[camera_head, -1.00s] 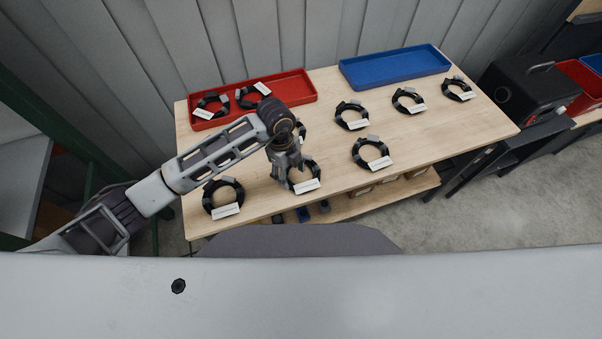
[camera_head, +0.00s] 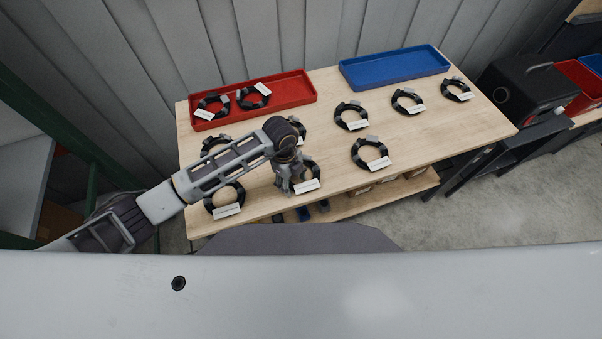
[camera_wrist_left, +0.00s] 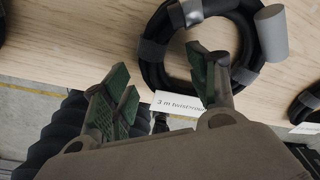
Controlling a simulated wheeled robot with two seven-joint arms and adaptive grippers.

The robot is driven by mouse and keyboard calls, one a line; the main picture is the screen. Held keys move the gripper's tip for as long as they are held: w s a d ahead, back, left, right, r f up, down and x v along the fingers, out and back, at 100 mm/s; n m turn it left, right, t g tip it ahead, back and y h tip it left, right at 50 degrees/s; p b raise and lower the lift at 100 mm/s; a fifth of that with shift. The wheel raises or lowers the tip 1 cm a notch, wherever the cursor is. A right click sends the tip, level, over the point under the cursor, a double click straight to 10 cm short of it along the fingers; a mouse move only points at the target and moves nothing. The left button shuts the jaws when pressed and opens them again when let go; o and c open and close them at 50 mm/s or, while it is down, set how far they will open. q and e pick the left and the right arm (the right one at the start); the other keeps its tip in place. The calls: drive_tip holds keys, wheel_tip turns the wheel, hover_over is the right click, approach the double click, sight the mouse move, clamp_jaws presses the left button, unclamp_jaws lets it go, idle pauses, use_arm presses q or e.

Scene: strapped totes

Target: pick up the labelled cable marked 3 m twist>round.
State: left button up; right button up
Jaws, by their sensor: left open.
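The labelled cable is a black coil (camera_head: 313,168) near the front edge of the table, partly hidden behind my left gripper (camera_head: 286,187) in the head view. In the left wrist view the coil (camera_wrist_left: 153,75) fills the top middle, with a grey tag at its upper right. Its white label (camera_wrist_left: 180,103) reads "3 m twist>round", partly covered by a finger. My left gripper (camera_wrist_left: 160,85) is open and empty, its fingers at the near left side of the coil. One finger overlaps the coil's edge in the picture; I cannot tell whether they touch.
Several similar labelled coils stand around, one to the left (camera_head: 224,197) and one to the right (camera_head: 371,153). A red tray (camera_head: 290,92) holds two coils; a blue tray (camera_head: 395,67) is empty.

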idle(0.3)
use_arm(q)
clamp_jaws()
idle(0.3)
drive_tip(key=shift+r, duration=0.2)
wheel_tip(320, 180, up, 10)
drive_tip(key=b, duration=0.1)
idle(0.5)
drive_tip(key=shift+f, duration=0.15)
